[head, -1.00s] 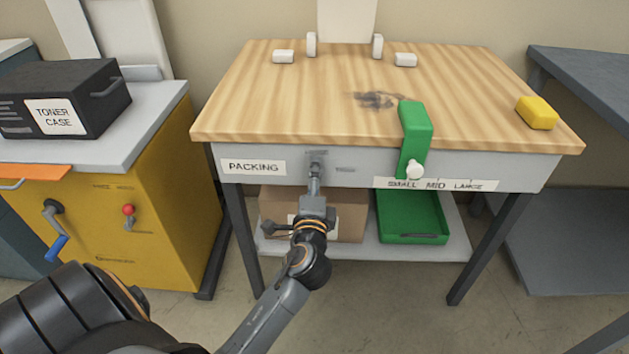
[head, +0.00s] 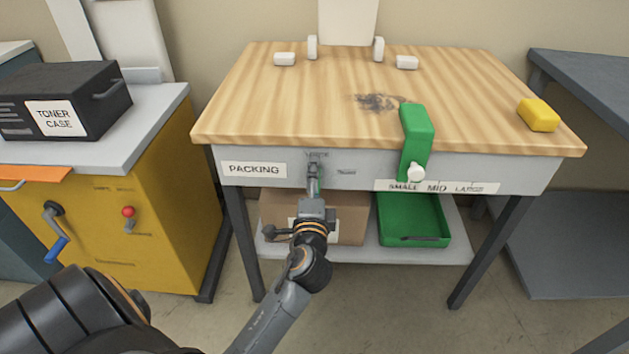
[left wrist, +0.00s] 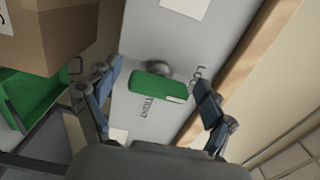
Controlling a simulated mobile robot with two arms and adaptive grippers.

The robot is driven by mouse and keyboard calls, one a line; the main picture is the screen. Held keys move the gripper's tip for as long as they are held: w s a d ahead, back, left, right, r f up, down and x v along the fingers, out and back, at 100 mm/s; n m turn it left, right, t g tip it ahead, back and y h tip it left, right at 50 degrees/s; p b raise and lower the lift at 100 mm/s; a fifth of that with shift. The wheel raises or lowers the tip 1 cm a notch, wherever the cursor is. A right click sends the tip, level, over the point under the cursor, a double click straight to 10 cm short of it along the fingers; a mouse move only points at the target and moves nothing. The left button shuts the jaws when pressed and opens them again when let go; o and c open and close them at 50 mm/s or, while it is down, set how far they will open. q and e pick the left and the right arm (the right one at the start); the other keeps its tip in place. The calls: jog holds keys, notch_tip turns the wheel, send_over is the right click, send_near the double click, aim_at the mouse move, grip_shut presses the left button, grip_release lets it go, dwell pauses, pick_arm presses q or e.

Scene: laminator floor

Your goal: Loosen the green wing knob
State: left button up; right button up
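The green wing knob (left wrist: 158,86) shows in the left wrist view as a green bar on the grey front panel, in front of a round grey boss. My left gripper (left wrist: 157,79) is open, with one finger on each side of the knob and a visible gap at both ends. In the head view my left gripper (head: 314,182) is at the table's front panel, right of the PACKING label, and hides most of the knob. My right gripper is not in view.
A green stop (head: 416,135) with a white knob (head: 416,173) hangs over the table edge above a SMALL, MID, LARGE scale (head: 436,187). A cardboard box (head: 345,215) and green tray (head: 413,240) sit on the shelf below. A yellow block (head: 538,115) lies at the tabletop's right.

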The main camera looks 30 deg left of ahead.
pick_arm(q)
jog(key=v, duration=1.2)
jog(key=shift+s+a, duration=0.1)
